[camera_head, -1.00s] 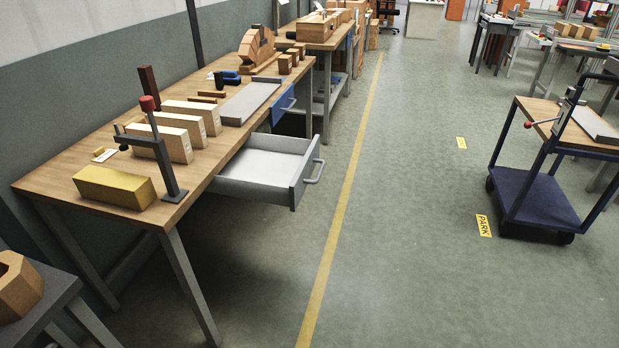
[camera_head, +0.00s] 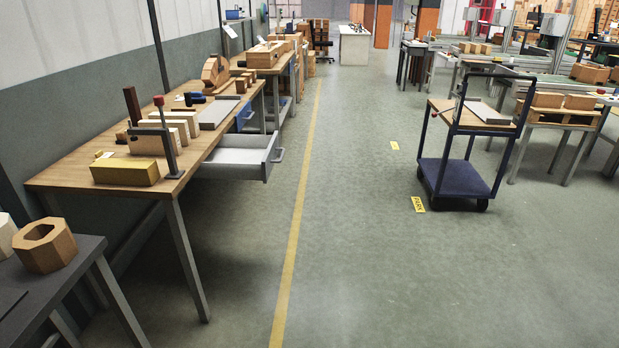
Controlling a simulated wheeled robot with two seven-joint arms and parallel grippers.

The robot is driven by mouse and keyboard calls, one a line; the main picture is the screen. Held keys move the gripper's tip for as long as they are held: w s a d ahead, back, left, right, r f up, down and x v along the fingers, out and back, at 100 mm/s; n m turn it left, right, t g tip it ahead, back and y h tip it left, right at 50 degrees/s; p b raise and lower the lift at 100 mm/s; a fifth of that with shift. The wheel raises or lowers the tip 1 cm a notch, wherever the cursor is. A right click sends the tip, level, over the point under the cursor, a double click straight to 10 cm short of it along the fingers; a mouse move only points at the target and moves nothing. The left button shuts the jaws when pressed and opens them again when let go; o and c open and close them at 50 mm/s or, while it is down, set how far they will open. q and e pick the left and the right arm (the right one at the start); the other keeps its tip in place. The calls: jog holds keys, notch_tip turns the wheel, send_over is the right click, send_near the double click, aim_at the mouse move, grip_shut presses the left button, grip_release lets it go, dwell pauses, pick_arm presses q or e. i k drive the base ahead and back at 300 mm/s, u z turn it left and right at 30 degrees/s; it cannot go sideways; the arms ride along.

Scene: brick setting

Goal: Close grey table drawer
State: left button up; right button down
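The grey table drawer (camera_head: 266,160) stands pulled out from the right side of the wooden-topped workbench (camera_head: 75,175). Its handle (camera_head: 278,156) faces right, toward the aisle. The drawer looks empty, though its inside is seen only at a shallow angle. A blue drawer (camera_head: 244,117) farther along the same bench looks shut or nearly so. Neither of my grippers is in view.
A yellow block (camera_head: 125,172), a clamp (camera_head: 168,140) and pale blocks lie on the bench. A dark table (camera_head: 60,280) with a hexagonal wooden piece (camera_head: 44,246) is at near left. A blue trolley (camera_head: 452,178) stands right. The aisle floor between is clear.

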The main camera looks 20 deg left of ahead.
aim_at(239, 157)
jog(key=z, duration=0.1)
jog(key=i, duration=1.1)
jog(key=u, duration=1.2)
jog(key=i, duration=0.9)
jog(key=u, duration=0.6)
jog(key=i, duration=0.35)
jog(key=u, duration=0.1)
